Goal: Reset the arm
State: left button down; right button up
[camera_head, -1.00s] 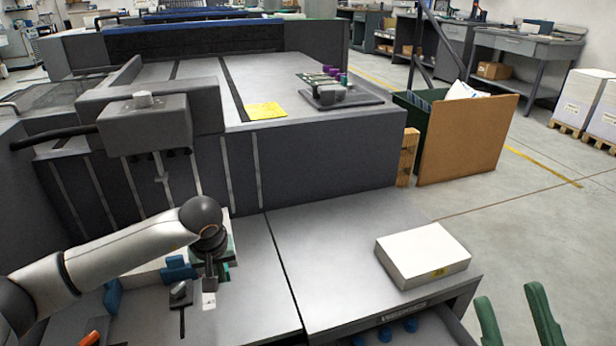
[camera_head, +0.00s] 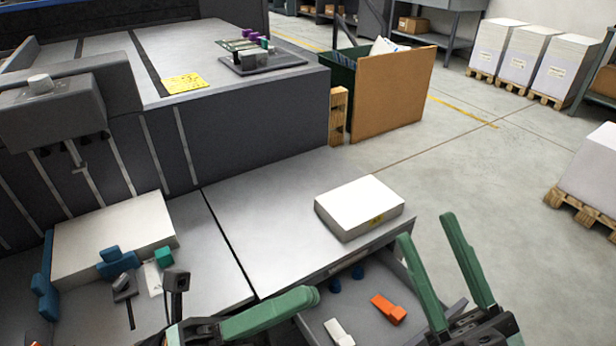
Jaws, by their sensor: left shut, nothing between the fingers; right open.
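My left gripper (camera_head: 310,296) is at the bottom middle, low over the near edge of the grey worktop. Its green fingers are shut together, point right and hold nothing. My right gripper (camera_head: 426,230) comes in from the bottom right. Its two green fingers point up, stand apart and have nothing between them. The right gripper is to the right of an open drawer (camera_head: 312,326). Most of both arms is out of view.
A white paper stack (camera_head: 360,203) lies on the worktop (camera_head: 250,208). Another stack (camera_head: 115,235) is at left, beside blue and teal blocks. The drawer holds an orange item (camera_head: 389,309) and a white item (camera_head: 338,332). Open floor (camera_head: 480,180) is at right.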

pick_arm(q)
jog(key=w+a+r+n+t+y, duration=0.15)
jog(key=a+n+t+y, duration=0.35)
jog(key=n+t, duration=0.7)
jog(key=w+a+r+n+t+y, duration=0.15)
jog(key=a+n+t+y, duration=0.45)
jog(key=n, duration=0.9)
jog(key=w+a+f+n+g+y+p, duration=0.15)
jog(key=w+f+n+y+p, duration=0.55)
jog(key=p, duration=0.8)
pick_arm(e)
jog(key=w+d+f+m+g+h, duration=0.25)
jog(key=w+f+m+h, duration=0.25)
jog(key=w+m+h, duration=0.3)
pick_arm(q)
jog(key=s+a+f+n+g+y+p, duration=0.2)
jog(key=s+f+g+p, duration=0.6)
jog(key=p, duration=0.8)
jog(key=f+g+y, duration=0.1)
jog(key=g+y, duration=0.1)
jog(key=shift+s+a+f+n+y, duration=0.2)
jog(key=shift+f+n+y, duration=0.1)
jog(key=shift+n+y, duration=0.1)
pick_arm(e)
jog(key=s+d+f+m+g+h, duration=0.2)
jog(key=s+f+g+h, duration=0.3)
jog(key=s+f+g, duration=0.5)
jog(key=shift+f, duration=0.7)
jog(key=shift+s, duration=0.15)
